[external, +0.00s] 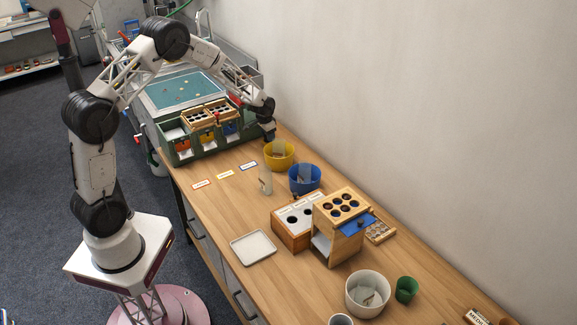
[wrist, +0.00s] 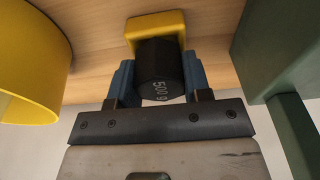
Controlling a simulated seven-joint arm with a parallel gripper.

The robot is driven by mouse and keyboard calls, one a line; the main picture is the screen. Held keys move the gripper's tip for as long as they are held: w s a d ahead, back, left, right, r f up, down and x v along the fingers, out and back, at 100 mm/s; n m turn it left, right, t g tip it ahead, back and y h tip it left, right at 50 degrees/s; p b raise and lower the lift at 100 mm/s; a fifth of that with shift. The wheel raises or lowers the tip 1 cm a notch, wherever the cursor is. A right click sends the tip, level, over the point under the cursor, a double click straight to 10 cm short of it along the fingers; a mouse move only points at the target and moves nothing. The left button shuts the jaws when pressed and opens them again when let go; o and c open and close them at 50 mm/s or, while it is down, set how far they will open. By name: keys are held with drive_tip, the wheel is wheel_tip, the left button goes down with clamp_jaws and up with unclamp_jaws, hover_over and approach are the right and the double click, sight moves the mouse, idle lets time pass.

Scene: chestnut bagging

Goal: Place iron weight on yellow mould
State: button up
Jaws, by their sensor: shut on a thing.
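The iron weight (wrist: 160,72) is a black cylinder marked 500 g in the wrist view. My gripper (wrist: 161,85) is shut on it, with one blue finger on each side. The yellow mould (wrist: 154,22) lies on the wooden table just beyond the weight, which covers part of it. I cannot tell whether the weight touches the mould. In the external view my gripper (external: 267,134) is low over the far end of the table, between the green bin unit and the yellow tub. The weight and mould are not clear there.
The yellow tub (wrist: 28,65) is close on the left in the wrist view, and the green bin unit (wrist: 281,75) on the right. In the external view a blue tub (external: 296,181) and a wooden box with holes (external: 330,243) stand nearer.

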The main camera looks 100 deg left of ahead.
drive_tip(key=o, duration=1.2)
drive_tip(key=shift+o, duration=0.2)
wheel_tip(320, 180, up, 12)
drive_tip(key=s+d, duration=0.1)
drive_tip(key=shift+s+d, duration=0.15)
idle(0.3)
